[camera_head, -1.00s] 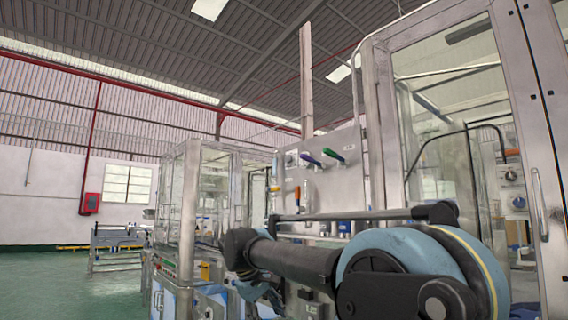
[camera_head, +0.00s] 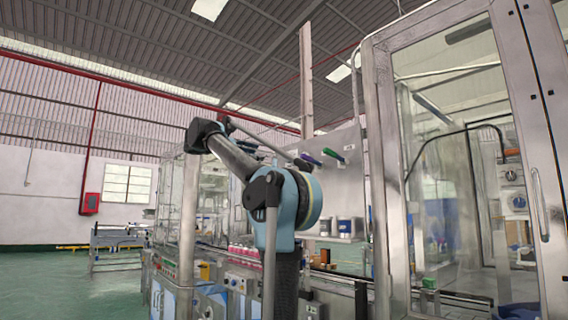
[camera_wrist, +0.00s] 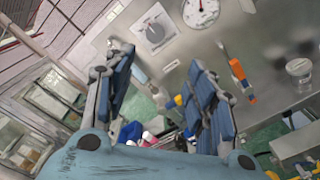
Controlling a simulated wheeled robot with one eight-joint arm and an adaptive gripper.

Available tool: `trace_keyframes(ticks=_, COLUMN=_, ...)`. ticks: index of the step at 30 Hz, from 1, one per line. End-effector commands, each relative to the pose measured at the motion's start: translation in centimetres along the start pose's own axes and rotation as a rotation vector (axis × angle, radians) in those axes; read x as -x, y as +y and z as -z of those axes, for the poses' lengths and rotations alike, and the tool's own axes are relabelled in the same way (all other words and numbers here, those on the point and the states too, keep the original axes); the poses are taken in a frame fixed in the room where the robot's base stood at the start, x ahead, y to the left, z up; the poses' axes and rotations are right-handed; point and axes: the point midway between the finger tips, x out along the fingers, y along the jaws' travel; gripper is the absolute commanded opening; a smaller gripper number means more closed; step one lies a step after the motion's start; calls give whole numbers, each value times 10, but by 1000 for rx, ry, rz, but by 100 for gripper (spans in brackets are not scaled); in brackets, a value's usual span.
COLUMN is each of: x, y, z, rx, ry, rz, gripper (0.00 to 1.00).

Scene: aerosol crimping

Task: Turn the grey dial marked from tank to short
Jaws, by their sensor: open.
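The grey dial (camera_wrist: 154,30) is a round knob on a pale square plate on a metal panel. It shows at the upper middle of the wrist view, and its lettering is too small to read. My gripper (camera_wrist: 159,62) is open and empty, its two blue-padded fingers either side of a gap below the dial in that view. The fingers appear apart from the dial. In the head view my raised arm covers the panel's left part, so the dial and my fingertips cannot be made out there.
A white round gauge (camera_wrist: 201,11) sits right of the dial. An orange-handled part (camera_wrist: 237,69) is on the panel. Purple (camera_head: 311,158) and green (camera_head: 333,154) handles stick out from the panel in the head view. A glass-doored cabinet (camera_head: 377,160) stands to the right.

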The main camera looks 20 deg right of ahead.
Motion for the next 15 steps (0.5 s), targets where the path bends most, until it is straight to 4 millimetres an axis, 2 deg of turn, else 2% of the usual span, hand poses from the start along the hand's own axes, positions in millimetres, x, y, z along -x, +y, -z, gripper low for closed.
trace_keyframes(ticks=5, x=-4, y=9, z=-3, rx=10, ry=-12, rz=-17, gripper=51)
trace_keyframes(ticks=15, x=-48, y=9, z=-4, rx=9, ry=-13, rz=-14, gripper=51)
